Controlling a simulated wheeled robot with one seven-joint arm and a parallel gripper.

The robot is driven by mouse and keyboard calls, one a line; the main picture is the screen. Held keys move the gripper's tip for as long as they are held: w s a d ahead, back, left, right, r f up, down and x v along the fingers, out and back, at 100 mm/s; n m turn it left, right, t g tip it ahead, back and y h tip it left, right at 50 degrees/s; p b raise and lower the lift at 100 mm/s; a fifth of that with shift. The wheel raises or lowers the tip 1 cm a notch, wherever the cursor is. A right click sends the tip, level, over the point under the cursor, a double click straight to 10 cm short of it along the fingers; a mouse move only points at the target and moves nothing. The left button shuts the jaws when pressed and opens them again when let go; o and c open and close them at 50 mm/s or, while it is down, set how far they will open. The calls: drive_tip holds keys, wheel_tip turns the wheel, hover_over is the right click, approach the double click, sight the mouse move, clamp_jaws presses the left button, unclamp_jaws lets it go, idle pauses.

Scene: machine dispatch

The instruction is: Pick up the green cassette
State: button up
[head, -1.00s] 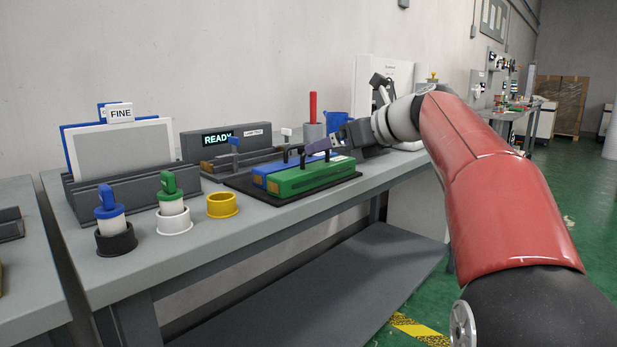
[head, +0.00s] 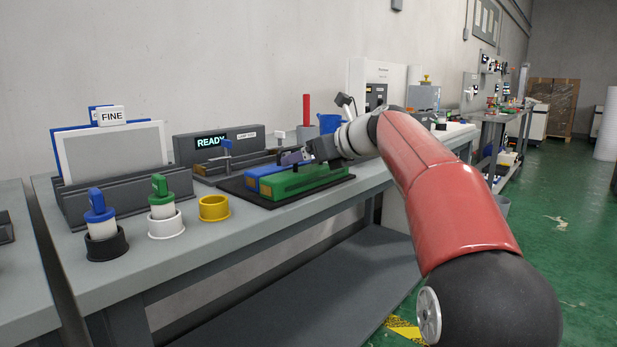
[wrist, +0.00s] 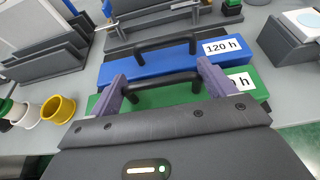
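The green cassette (head: 312,182) lies on a black tray at the front of the bench, beside the blue cassette (head: 266,173). In the wrist view the green cassette (wrist: 182,94) has a black bar handle (wrist: 160,82) and a white label, partly covered by a finger. My gripper (head: 294,157) is low over the cassettes. In the wrist view my gripper (wrist: 161,72) is open, with one purple finger near each end of the green cassette's handle. I cannot tell whether the fingers touch it. My gripper's body hides the near side of the green cassette.
The blue cassette (wrist: 150,66), labelled "120 h", lies close behind the green one. Black, white and yellow rings (head: 215,208) stand to the left. A READY display (head: 215,144) and a FINE rack (head: 112,185) stand behind. A red-topped cylinder (head: 307,112) is farther back.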

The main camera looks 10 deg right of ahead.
drive_tip(key=c, duration=0.5)
drive_tip(key=shift+c, duration=0.5)
drive_tip(key=shift+r, duration=0.15)
